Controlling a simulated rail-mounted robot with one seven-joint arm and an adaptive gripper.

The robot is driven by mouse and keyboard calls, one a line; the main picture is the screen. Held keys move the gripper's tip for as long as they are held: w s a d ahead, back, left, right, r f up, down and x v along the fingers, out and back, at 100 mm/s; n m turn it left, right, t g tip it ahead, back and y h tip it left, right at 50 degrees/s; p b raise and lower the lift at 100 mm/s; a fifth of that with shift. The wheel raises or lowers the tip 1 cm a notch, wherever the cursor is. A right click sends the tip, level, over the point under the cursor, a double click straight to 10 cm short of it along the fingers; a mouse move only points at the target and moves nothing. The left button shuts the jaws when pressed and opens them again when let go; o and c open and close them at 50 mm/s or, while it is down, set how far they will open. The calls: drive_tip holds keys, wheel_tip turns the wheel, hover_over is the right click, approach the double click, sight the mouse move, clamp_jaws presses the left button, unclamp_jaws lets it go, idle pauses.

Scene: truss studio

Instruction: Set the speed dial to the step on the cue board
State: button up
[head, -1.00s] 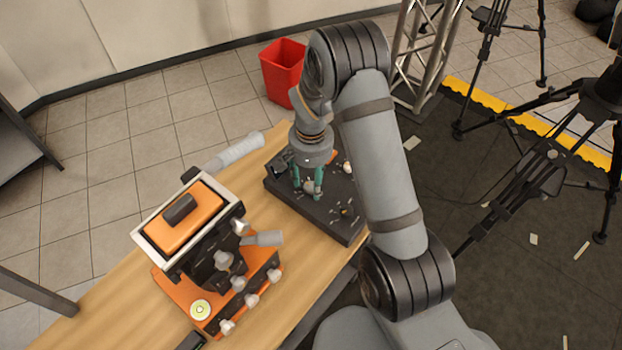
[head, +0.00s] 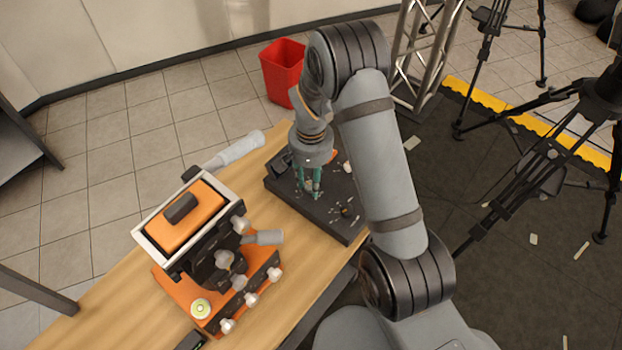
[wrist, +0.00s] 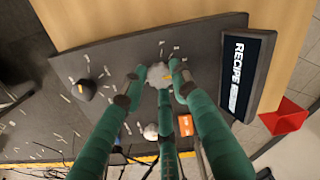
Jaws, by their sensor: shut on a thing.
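A dark control panel (head: 318,217) lies on the wooden table. My gripper (head: 309,193) reaches down over it. In the wrist view my gripper's green fingers (wrist: 158,85) are shut around a pale grey dial (wrist: 158,72), which has a small yellow mark and is ringed by pale scale marks. The fingers hide part of the dial, and I cannot read its step. A dark board headed RECIPE (wrist: 234,50) stands at the panel's right end in the wrist view; its lower lines are too small to read.
A second, dark knob (wrist: 84,90) with scale marks sits on the panel. A white knob (wrist: 150,131) and an orange part (wrist: 186,125) are beyond the fingers. An orange and black machine (head: 205,265) with pale knobs stands on the table. A red bin (head: 282,68) is on the floor.

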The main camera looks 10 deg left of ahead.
sight(310, 183)
drive_tip(key=shift+w+a+f+n+b, duration=0.15)
drive_tip(key=shift+w+n+b, duration=0.25)
drive_tip(key=shift+n+b, duration=0.5)
drive_tip(key=shift+r+n, duration=0.35)
drive_tip(key=shift+n, duration=0.55)
drive_tip(key=o, duration=1.1)
drive_tip(key=shift+s+f, duration=0.15)
drive_tip(key=shift+o, duration=0.2)
wheel_tip(310, 183, up, 12)
